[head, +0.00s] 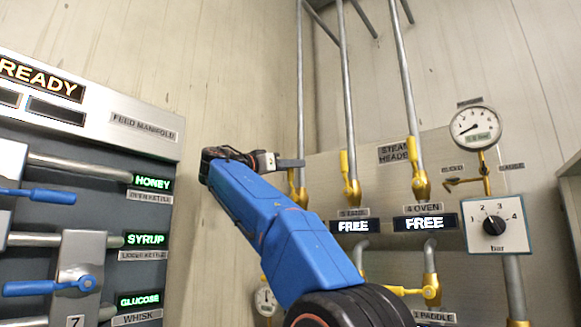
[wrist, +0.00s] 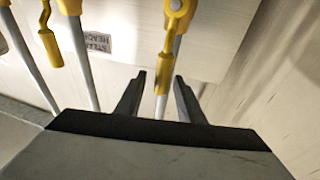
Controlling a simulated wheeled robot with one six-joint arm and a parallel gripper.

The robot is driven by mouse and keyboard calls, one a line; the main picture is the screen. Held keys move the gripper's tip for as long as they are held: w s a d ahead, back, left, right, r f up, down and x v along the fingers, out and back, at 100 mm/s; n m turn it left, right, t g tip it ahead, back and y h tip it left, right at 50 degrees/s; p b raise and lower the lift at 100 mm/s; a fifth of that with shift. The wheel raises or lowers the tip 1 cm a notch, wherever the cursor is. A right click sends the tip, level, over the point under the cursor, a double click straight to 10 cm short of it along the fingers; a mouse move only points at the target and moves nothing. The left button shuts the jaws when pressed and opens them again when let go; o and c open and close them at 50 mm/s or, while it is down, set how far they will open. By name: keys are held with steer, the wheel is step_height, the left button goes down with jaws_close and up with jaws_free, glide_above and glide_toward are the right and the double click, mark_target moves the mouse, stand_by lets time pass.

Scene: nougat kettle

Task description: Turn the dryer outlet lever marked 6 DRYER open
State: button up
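The leftmost yellow lever (head: 291,182) of the steam header panel stands upright beside its grey pipe, on a yellow valve (head: 301,198). No 6 DRYER label is readable; my arm covers the area below this valve. My gripper (head: 300,162) is at the upper end of this lever in the head view. In the wrist view, my gripper (wrist: 160,78) is open, with two dark fingers apart. A yellow lever (wrist: 163,80) shows between them, its valve (wrist: 178,10) at the top edge. I see no finger touching it, and depth is hard to tell.
Two similar yellow levers stand upright to the right, a middle one (head: 344,163) and one above 4 OVEN (head: 412,152). Both displays below read FREE. A pressure gauge (head: 474,127) and bar dial (head: 494,226) are farther right. The feed manifold (head: 125,128) with blue levers is left.

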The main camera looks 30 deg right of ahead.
steer(key=shift+a, duration=0.1)
steer(key=v, duration=1.2)
stand_by(0.4)
steer(key=s+d+f+n+t+y, duration=0.1)
steer(key=s+d+f+n+y, duration=0.2)
steer(key=f, duration=0.8)
steer(key=s+d+f+n+t+y, duration=0.15)
steer(key=f+n+y, duration=0.3)
steer(key=f, duration=0.55)
steer(key=s+d+f+n+t+y, duration=0.1)
steer(key=s+f+n+y, duration=0.3)
steer(key=f, duration=0.7)
steer(key=s+a+f+n+y, duration=0.1)
steer(key=s+a+f, duration=0.3)
steer(key=f, duration=0.9)
steer(key=s+a+f+n+g+y, duration=0.1)
steer(key=s+a+f+y, duration=0.3)
steer(key=s+f, duration=0.7)
steer(key=s+a+f+n+y, duration=0.3)
steer(key=s+a+f, duration=0.2)
steer(key=f, duration=1)
steer(key=shift+s+f, duration=0.3)
steer(key=shift+s, duration=0.9)
steer(key=shift+d+g+y, duration=0.15)
steer(key=shift+g+y, duration=0.1)
steer(key=shift+c, duration=0.5)
